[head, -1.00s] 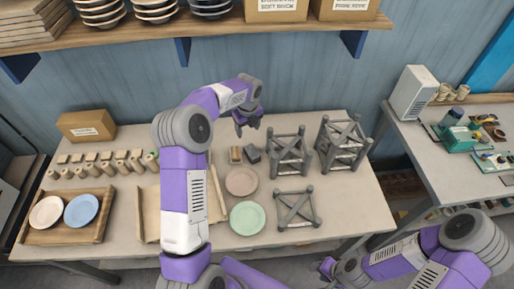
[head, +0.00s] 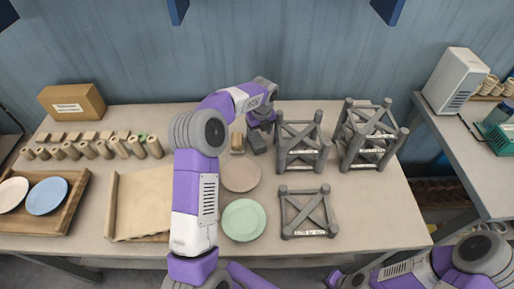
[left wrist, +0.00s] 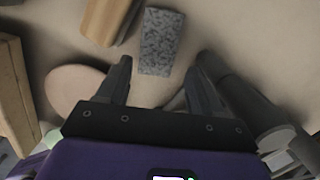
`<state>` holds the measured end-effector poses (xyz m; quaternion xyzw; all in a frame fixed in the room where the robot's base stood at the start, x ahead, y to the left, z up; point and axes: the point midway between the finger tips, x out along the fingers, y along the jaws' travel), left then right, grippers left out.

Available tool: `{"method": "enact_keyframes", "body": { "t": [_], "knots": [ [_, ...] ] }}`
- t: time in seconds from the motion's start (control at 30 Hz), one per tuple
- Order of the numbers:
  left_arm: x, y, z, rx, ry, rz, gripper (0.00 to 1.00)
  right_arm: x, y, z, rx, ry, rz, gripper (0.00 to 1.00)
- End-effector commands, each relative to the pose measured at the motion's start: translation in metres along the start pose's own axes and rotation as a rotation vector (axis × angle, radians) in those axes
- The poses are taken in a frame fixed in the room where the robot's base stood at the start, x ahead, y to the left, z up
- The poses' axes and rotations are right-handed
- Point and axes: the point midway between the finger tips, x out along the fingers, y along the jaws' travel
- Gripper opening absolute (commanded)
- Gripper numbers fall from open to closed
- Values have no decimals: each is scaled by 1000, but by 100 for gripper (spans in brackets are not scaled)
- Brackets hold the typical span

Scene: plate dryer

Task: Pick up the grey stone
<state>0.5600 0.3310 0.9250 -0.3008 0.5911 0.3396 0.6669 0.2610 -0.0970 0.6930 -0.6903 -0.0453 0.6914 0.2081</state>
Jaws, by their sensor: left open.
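The grey stone (head: 257,143) is a small dark grey block on the table, just right of a tan wooden block (head: 237,143). In the left wrist view the stone (left wrist: 161,42) is a speckled rectangle lying ahead of my left fingers, roughly in line with the gap between them. My left gripper (head: 263,123) is open and empty, above and just behind the stone in the head view. Its two fingers also show in the left wrist view (left wrist: 166,64), apart, with the stone not between them. My right gripper (head: 335,278) is low at the bottom edge, and its jaws are unclear.
A pink plate (head: 240,174) and a green plate (head: 243,220) lie in front of the stone. Grey lattice frames (head: 303,143) stand close to its right. A wooden tray (head: 112,205) and several wooden cylinders are to the left. Bare table lies right of the frames.

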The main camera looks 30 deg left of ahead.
Motion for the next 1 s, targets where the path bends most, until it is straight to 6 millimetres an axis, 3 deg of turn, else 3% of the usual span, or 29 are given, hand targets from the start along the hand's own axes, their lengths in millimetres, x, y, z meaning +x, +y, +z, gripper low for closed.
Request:
{"method": "enact_keyframes", "body": {
  "t": [0.6,0.83,1.0],
  "knots": [
    [72,4,10,-1,1,2,66,18,7,-1,0,1,0,43],
    [72,4,10,-1,0,0,66,17,6,-1,0,1,0,43],
    [72,4,10,-1,0,0,40,17,6,-1,0,0,0,43]
  ]
}}
